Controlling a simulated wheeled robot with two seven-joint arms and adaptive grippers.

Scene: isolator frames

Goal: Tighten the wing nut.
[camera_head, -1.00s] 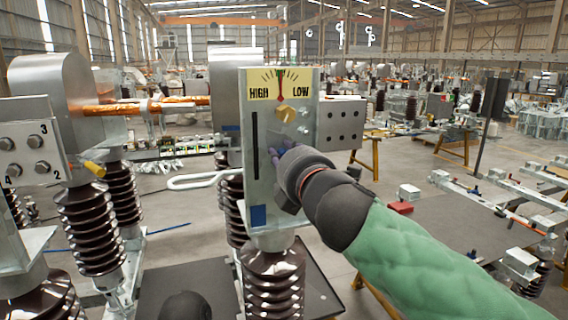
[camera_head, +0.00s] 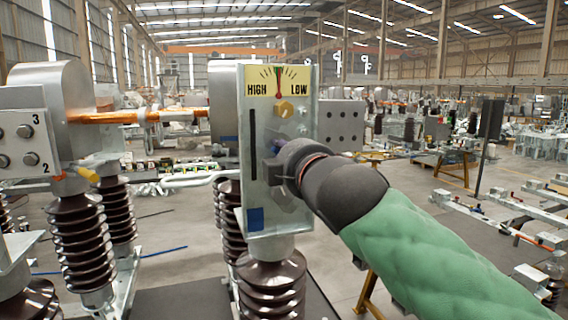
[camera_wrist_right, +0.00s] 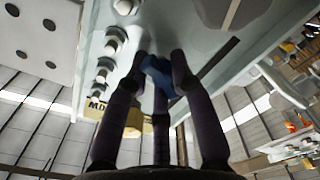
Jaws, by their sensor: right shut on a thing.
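My right gripper (camera_head: 276,160) reaches in from the right to the front of an upright metal panel (camera_head: 262,215). In the right wrist view my right gripper (camera_wrist_right: 158,70) has its three dark fingers closed around a small blue piece, apparently the wing nut (camera_wrist_right: 160,76), right at the panel face. In the head view the gripper body mostly hides this piece. The panel carries a yellow HIGH–LOW gauge (camera_head: 262,88) with its needle near the middle, and a gold hexagonal nut (camera_head: 285,109) below it. My left gripper is out of view.
The panel stands on a brown ribbed insulator (camera_head: 272,285). A perforated grey plate (camera_head: 342,126) is to its right, and a bent white rod (camera_head: 195,181) to its left. An orange-wrapped bar (camera_head: 100,118) is behind at left. Bolts (camera_wrist_right: 105,68) sit beside the fingers.

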